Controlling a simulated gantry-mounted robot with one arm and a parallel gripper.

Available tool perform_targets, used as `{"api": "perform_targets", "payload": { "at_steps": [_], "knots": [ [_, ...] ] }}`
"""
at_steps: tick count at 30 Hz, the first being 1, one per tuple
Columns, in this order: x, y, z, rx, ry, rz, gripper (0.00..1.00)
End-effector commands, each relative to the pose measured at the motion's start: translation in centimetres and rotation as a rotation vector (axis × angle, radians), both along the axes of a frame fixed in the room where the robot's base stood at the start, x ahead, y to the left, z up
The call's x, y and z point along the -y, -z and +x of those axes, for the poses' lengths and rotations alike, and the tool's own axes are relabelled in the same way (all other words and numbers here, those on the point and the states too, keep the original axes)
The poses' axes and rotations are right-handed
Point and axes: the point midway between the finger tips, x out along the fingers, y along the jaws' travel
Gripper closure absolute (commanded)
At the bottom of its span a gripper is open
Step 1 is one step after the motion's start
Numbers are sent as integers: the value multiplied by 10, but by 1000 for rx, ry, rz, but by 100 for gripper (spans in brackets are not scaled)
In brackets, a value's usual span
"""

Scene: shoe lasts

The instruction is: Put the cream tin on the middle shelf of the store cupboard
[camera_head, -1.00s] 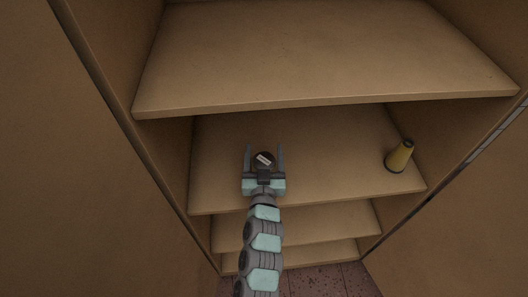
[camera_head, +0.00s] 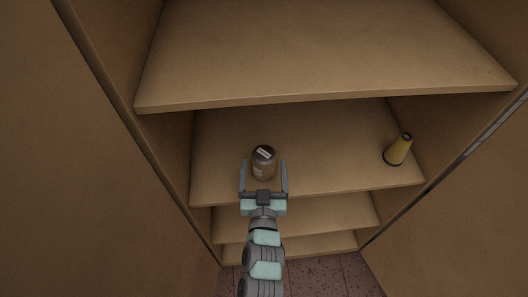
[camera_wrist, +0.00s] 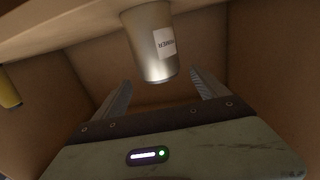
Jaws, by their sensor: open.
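The tin (camera_head: 263,155), grey-brown with a dark top and a white label, stands upright on the shelf (camera_head: 325,165) below the large upper one, left of its middle. My gripper (camera_head: 263,167) is open at the front of this shelf. Its fingers point inward, one on each side of the tin's near part in the head view. In the wrist view, which is upside down, the tin (camera_wrist: 146,42) stands just beyond the fingertips, with gaps on both sides. The label's writing is too small to read surely.
Two lower shelves (camera_head: 330,213) look empty where seen. Side walls flank the opening.

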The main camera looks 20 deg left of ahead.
Motion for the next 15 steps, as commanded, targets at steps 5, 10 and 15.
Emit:
{"api": "perform_targets", "payload": {
  "at_steps": [5,10,15],
  "knots": [
    [9,-1,-24,0,0,-1,16],
    [14,-1,-36,0,0,0,16],
    [15,-1,-39,2,0,1,16]
  ]
}}
